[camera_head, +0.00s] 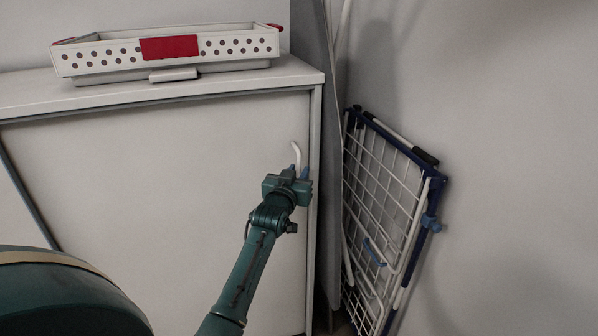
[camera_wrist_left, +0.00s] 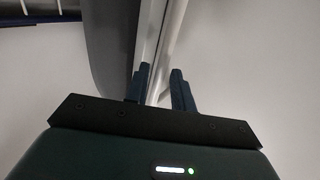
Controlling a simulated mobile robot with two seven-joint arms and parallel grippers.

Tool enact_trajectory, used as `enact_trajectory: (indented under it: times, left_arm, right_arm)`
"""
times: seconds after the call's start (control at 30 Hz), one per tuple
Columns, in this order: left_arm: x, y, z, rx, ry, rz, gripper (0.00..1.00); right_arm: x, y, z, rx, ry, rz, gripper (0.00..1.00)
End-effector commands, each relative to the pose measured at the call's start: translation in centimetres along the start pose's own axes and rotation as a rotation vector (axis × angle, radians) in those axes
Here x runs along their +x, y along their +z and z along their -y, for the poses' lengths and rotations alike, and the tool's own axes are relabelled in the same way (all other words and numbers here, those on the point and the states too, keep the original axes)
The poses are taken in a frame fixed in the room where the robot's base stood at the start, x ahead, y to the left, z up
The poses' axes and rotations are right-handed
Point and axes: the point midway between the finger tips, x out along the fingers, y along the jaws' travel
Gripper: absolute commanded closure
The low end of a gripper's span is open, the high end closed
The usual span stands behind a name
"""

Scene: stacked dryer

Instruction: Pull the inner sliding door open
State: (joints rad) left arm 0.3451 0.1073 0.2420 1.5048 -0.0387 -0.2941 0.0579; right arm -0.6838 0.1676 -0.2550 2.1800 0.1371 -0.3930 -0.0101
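The inner sliding door (camera_head: 170,190) is a pale, flat panel on the front of a white cabinet. A short white curved handle (camera_head: 297,153) stands near its right edge. My left gripper (camera_head: 297,172) is at the lower part of this handle, its two blue fingers apart. In the left wrist view the fingers of my left gripper (camera_wrist_left: 159,88) are also apart, with pale upright strips passing between and behind them. I cannot tell whether either finger touches the handle. The handle's lower end is hidden by the gripper. My right gripper is in neither view.
A white perforated basket (camera_head: 110,58) with a red panel stands on the cabinet top (camera_head: 30,95). A grey board (camera_head: 312,35) leans right beside the cabinet. A folded drying rack (camera_head: 385,210) leans against the wall on the right. The door's front is otherwise clear.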

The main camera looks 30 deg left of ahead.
Motion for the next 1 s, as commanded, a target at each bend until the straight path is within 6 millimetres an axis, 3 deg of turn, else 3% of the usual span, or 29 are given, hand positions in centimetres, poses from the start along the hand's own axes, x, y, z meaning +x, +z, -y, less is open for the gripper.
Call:
enact_trajectory:
  times: [0.17,0.47,0.8,1.0]
  left_arm:
    - [1.29,0.01,-0.01,0.000,0.000,0.001,0.75]
    - [1.46,-0.01,0.00,0.000,0.000,0.000,0.75]
    - [1.44,0.01,0.00,0.000,0.000,0.001,1.00]
    - [1.43,0.02,0.00,0.000,0.000,0.001,1.00]
  right_arm:
    - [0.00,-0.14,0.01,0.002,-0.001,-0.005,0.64]
    - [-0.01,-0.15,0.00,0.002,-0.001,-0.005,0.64]
    - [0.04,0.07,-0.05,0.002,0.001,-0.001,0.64]
    - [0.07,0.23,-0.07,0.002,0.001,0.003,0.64]
